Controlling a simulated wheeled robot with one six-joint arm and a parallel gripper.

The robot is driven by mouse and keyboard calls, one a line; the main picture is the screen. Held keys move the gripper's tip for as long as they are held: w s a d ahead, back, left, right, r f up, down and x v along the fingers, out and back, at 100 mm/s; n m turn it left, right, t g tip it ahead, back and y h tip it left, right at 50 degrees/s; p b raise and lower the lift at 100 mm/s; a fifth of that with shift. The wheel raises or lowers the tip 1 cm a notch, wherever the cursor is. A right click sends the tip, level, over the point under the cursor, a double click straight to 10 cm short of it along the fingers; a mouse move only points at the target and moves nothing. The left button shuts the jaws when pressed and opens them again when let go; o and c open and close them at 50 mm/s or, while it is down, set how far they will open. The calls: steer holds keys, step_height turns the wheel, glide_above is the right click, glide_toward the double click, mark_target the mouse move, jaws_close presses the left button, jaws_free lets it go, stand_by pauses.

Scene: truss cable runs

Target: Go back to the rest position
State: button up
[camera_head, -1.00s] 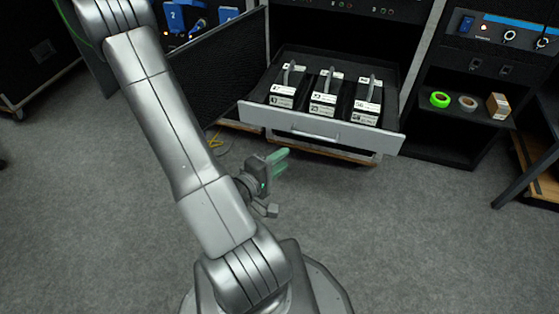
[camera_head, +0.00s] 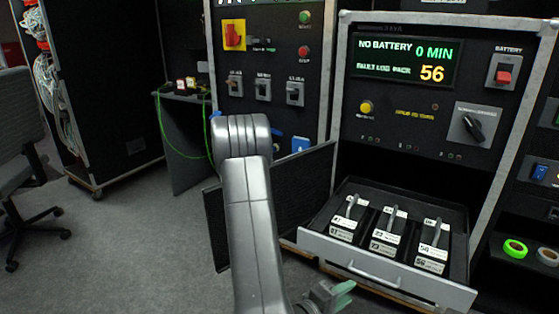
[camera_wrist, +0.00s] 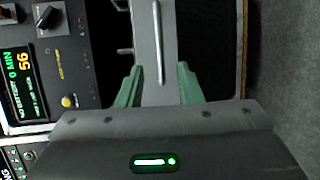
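My gripper (camera_head: 342,296) is low at the bottom edge of the head view, in front of the open drawer (camera_head: 375,271). In the wrist view its two green fingers (camera_wrist: 160,80) stand apart with nothing held between them. The drawer's pale front and bar handle show beyond them, and I cannot tell the exact gap. My grey arm rises in the middle of the head view.
Three labelled battery packs (camera_head: 388,230) stand in the drawer. The cabinet display (camera_head: 405,61) reads "NO BATTERY 0 MIN" and "56". A dark open door panel (camera_head: 305,190) is left of the drawer. A chair (camera_head: 22,180) stands far left. Grey floor between is clear.

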mark_target(371, 279)
steer(key=shift+b+x, duration=0.6)
steer(key=shift+x, duration=4.3)
